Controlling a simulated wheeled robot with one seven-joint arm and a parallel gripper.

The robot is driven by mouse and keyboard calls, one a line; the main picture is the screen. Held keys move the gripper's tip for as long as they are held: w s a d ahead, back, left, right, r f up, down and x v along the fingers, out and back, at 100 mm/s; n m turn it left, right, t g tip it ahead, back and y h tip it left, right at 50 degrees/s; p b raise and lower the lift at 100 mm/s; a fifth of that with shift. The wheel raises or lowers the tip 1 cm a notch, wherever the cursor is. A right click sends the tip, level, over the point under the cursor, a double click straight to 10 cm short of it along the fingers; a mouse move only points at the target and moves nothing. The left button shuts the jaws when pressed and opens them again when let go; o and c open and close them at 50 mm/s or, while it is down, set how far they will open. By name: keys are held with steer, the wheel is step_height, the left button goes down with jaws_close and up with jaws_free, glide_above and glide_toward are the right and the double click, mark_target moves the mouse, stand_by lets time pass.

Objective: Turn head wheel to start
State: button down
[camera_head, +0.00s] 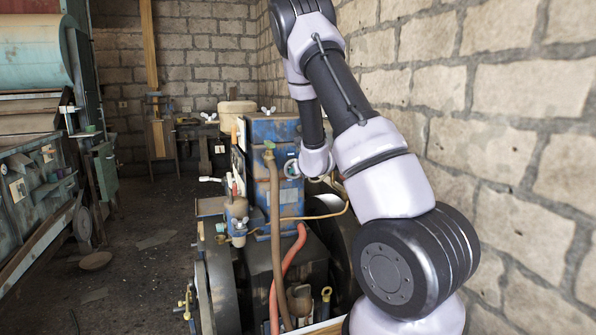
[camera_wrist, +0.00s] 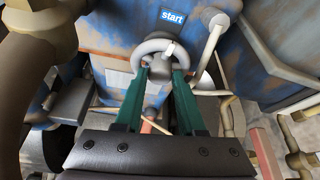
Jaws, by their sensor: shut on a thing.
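The head wheel (camera_wrist: 153,46) is a small light-grey ring below a blue "start" label (camera_wrist: 172,16) on the worn blue engine box. In the wrist view my gripper (camera_wrist: 161,72) has its two green fingers reaching up to the wheel's lower part, with the tips against it. The gripper is shut on the wheel. In the head view the wheel (camera_head: 291,168) shows as a small pale ring on the right side of the blue engine box (camera_head: 262,190). My arm reaches it from the right, and my fingers are hard to make out there.
A brown hose (camera_head: 274,230) and a red hose (camera_head: 287,275) run down the engine's front. Dark flywheels (camera_head: 222,285) flank it. A stone wall (camera_head: 500,130) stands close on the right. The floor (camera_head: 140,270) to the left is mostly clear, with green machinery beyond.

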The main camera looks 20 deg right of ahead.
steer(key=shift+r+n, duration=0.15)
steer(key=shift+n, duration=0.15)
steer(key=shift+a, duration=0.1)
steer(key=c, duration=0.5)
jaws_free()
steer(key=v, duration=1)
steer(key=shift+s+a, duration=0.2)
steer(key=shift+s, duration=0.15)
steer(key=shift+r, duration=0.1)
